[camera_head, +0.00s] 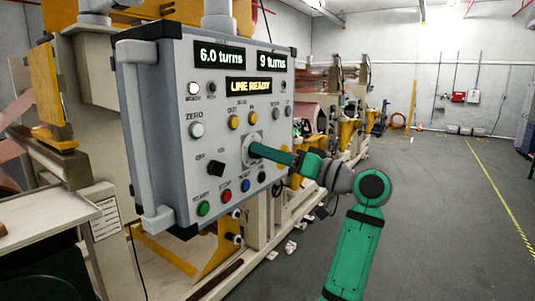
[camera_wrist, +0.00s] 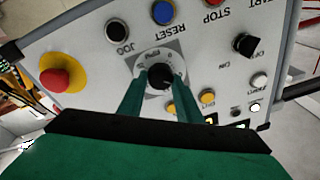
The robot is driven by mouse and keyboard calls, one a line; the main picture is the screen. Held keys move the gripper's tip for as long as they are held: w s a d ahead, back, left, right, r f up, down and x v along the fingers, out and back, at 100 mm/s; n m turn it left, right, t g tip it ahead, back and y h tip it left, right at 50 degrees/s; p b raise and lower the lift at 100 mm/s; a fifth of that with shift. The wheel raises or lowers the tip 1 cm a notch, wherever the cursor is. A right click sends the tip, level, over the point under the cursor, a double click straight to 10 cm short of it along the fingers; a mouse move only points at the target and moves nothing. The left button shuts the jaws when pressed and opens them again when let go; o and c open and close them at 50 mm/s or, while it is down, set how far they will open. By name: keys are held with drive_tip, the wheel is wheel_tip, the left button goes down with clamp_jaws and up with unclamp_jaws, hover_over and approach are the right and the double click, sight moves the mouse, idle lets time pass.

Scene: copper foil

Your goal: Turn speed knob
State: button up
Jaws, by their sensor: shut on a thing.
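The control panel (camera_head: 178,110) is a grey box with lit displays reading "6.0 turns", "9 turns" and "LINE READY". The speed knob (camera_wrist: 158,77) is a small dark round knob on a pale marked dial plate (camera_wrist: 145,63) in the wrist view. My gripper (camera_head: 256,150) reaches the panel from the right in the head view and hides most of the knob there. In the wrist view my green gripper fingers (camera_wrist: 158,84) stand on both sides of the knob and are shut on it. The small dial writing is too blurred to read fully.
Near the knob are a black selector (camera_head: 219,167), a blue button (camera_head: 245,185), a red button (camera_head: 226,195), a green button (camera_head: 204,208) and yellow buttons. A red emergency stop (camera_wrist: 55,80) is also close. Open grey floor (camera_head: 440,220) lies to the right.

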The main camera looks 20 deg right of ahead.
drive_tip(key=m+h, duration=0.1)
drive_tip(key=m, duration=0.7)
drive_tip(key=m+h, duration=0.1)
drive_tip(key=m, duration=0.7)
drive_tip(key=m+h, duration=0.1)
drive_tip(key=m, duration=0.8)
drive_tip(key=shift+s+a, duration=0.15)
drive_tip(key=shift+a, duration=0.05)
drive_tip(key=o, duration=1)
drive_tip(key=shift+o, duration=0.2)
drive_tip(key=v, duration=1)
drive_tip(key=shift+s+d+r, duration=0.2)
drive_tip(key=shift+s, duration=0.15)
